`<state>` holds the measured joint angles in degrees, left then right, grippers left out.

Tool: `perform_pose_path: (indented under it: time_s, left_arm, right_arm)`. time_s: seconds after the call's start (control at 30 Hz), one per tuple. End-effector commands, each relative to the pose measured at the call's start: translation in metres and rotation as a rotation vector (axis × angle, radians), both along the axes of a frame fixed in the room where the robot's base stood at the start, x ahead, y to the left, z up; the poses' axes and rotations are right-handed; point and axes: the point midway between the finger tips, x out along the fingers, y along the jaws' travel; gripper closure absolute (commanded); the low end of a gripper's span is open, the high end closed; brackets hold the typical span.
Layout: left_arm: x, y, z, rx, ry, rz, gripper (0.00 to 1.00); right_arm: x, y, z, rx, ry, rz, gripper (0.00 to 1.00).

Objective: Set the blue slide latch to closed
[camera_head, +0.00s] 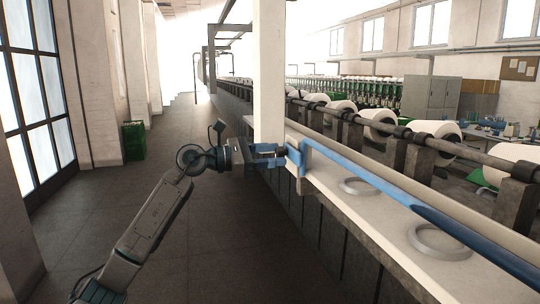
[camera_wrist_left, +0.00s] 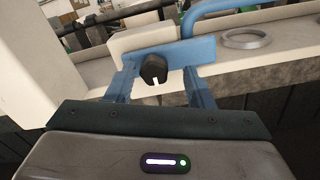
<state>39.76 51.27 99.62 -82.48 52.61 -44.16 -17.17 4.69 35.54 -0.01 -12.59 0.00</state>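The blue slide latch shows in the left wrist view as a flat blue plate (camera_wrist_left: 180,52) with a black knob (camera_wrist_left: 153,70) standing out from it. In the head view the blue plate (camera_head: 297,157) is at the edge of the light ledge, just past my left gripper (camera_head: 280,155). In the left wrist view my left gripper (camera_wrist_left: 160,88) is open, with one finger on each side of the knob. Gaps show between the knob and both fingers. The fingertips reach close to the plate; I cannot tell whether they touch it. My right gripper is not in view.
A blue rail (camera_head: 400,200) runs along the light ledge (camera_head: 345,206), which carries metal rings (camera_head: 440,241). A pale post (camera_head: 268,75) rises just behind my left gripper. The dark aisle floor (camera_head: 215,240) is clear; a green crate (camera_head: 133,140) stands further back.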

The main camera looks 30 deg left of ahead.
Motion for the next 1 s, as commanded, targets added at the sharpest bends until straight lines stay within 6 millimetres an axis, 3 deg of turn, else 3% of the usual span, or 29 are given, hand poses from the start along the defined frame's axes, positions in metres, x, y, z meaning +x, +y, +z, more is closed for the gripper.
perform_pose_path:
  time_s: [0.37,1.0]
  left_arm:
    - [-0.003,0.005,-0.001,0.001,-0.002,0.004,0.52]
    - [-0.065,0.055,-0.004,0.005,-0.002,0.006,0.52]
  right_arm:
    - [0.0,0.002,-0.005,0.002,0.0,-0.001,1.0]
    - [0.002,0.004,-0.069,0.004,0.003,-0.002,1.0]
